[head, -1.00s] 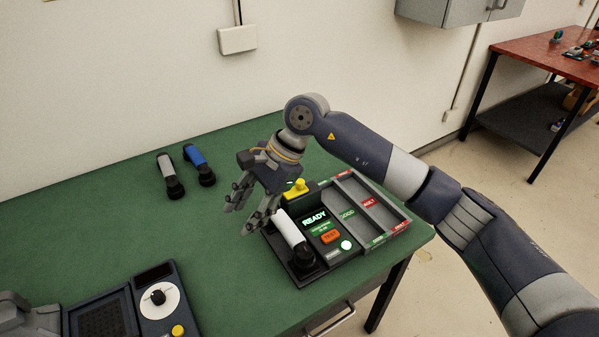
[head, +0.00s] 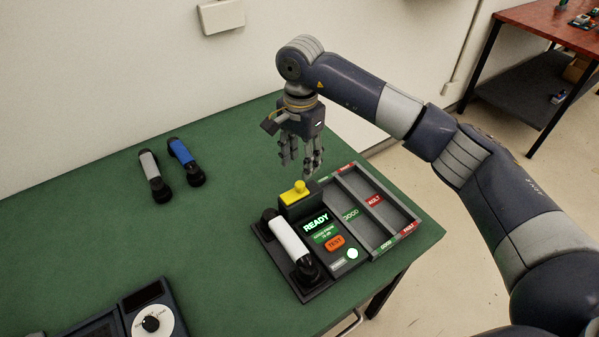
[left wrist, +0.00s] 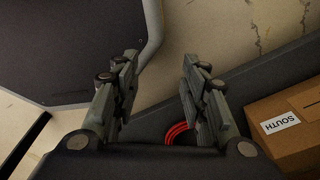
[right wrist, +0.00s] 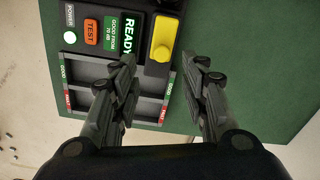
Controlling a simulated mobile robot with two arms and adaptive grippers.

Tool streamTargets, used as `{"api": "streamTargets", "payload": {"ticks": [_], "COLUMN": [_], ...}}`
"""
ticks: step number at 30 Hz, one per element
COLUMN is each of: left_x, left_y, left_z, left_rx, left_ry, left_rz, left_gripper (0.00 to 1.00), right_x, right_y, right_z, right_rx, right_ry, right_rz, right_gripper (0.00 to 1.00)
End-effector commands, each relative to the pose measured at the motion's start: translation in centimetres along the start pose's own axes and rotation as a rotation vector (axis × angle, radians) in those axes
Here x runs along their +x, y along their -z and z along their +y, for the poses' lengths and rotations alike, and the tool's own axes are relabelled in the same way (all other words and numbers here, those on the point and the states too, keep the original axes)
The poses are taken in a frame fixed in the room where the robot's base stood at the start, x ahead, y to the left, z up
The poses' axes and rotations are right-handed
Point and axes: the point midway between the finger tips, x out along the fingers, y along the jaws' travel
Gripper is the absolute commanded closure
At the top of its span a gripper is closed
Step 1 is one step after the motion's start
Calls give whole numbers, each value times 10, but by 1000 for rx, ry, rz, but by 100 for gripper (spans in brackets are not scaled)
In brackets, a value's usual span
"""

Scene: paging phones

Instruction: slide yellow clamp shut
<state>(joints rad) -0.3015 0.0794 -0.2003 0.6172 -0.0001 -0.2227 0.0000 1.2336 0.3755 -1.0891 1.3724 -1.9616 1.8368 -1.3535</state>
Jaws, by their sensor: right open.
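The yellow clamp (head: 295,193) sits on a dark block at the back of the test station, behind a white handset (head: 289,238) lying in its cradle. The clamp also shows in the right wrist view (right wrist: 163,40), ahead of the fingers. My right gripper (head: 302,168) is open and empty, pointing down, above and slightly right of the clamp and apart from it. It also shows in the right wrist view (right wrist: 165,82). My left gripper (left wrist: 153,85) is open and empty in the left wrist view, away from the station; it is out of the head view.
The station's screen (head: 316,224) reads READY above an orange TEST button (head: 334,242). An empty sorting tray (head: 410,218) marked GOOD and FAULT adjoins it. A grey handset (head: 153,176) and a blue handset (head: 185,161) lie left on the green table (head: 95,240). A dial box (head: 150,312) stands in front.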

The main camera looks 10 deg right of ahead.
Motion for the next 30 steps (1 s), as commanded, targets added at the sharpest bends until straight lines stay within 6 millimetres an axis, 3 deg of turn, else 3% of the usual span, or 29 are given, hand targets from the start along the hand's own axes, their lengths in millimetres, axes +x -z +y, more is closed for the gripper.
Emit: {"api": "streamTargets", "payload": {"ticks": [3, 6, 15, 23, 28, 30], "left_x": [-11, -16, -20, -19, -20, -20], "left_y": [-21, -24, 19, 14, 1, -2], "left_z": [3, 4, -2, -2, 0, 0], "left_rx": [0, 0, 0, 0, 0, 0], "left_ry": [-4, -5, 2, 2, 0, 0], "left_rz": [-31, -34, 30, 20, 1, -4], "left_gripper": [60, 60, 60, 60, 60, 60], "right_x": [22, 40, 66, 67, 67, 67], "right_y": [-1, -1, -1, -1, -1, -1], "right_z": [1, 1, 0, 0, 0, 0], "right_rx": [0, 1, 0, 0, 0, 0], "right_ry": [-5, -3, 1, 2, 2, 2], "right_rz": [-4, -4, -2, -1, -1, -1], "right_gripper": [59, 59, 59, 59, 98, 100]}}
